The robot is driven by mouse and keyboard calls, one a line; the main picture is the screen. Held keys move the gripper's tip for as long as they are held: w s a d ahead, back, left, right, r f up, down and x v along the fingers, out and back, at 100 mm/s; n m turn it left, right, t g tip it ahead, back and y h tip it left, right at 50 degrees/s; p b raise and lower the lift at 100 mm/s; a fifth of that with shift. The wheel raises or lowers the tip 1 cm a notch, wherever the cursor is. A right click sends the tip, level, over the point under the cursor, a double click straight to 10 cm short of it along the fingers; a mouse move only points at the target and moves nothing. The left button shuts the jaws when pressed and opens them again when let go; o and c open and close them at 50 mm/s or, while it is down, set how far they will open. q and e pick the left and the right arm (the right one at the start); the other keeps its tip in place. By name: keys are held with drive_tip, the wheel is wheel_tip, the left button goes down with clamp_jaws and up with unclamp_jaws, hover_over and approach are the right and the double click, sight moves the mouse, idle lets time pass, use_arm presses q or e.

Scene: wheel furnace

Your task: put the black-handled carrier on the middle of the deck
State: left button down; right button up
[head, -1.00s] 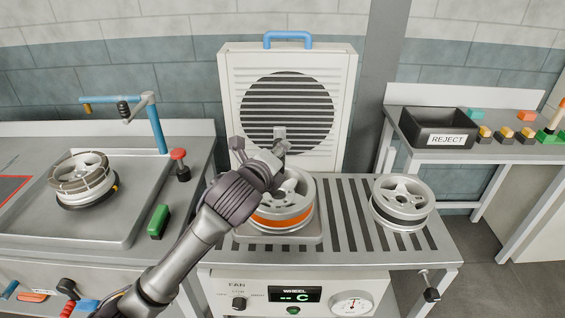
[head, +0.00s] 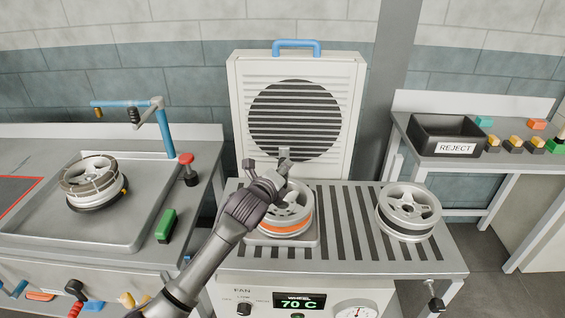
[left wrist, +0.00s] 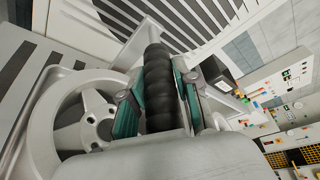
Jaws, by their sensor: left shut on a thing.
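My left gripper (head: 272,176) is shut on the carrier's black ribbed handle, which shows between the finger pads in the left wrist view (left wrist: 160,85). In the head view my gripper and arm cover the handle and part of the wheel. The silver wheel (head: 294,208) with an orange band sits at the carrier, over a grey plate at the left part of the slatted deck (head: 350,240). Its spoked face also shows in the left wrist view (left wrist: 97,120). I cannot tell whether the carrier bears fully on the plate. My right gripper is not in view.
A second silver wheel (head: 408,207) stands at the deck's right end. The slats between the two wheels are clear. A white fan panel (head: 345,110) rises behind the deck. The display (head: 299,303) reads 70 C. A reject bin (head: 430,145) stands on the right table.

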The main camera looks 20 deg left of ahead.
use_arm(q)
drive_tip(key=c, duration=1.2)
unclamp_jaws()
drive_tip(key=o, duration=0.4)
drive_tip(key=shift+s+r, duration=0.1)
drive_tip(key=shift+s, duration=0.05)
drive_tip(key=shift+c, duration=0.2)
drive_tip(key=b+v, duration=0.1)
drive_tip(key=v, duration=1.1)
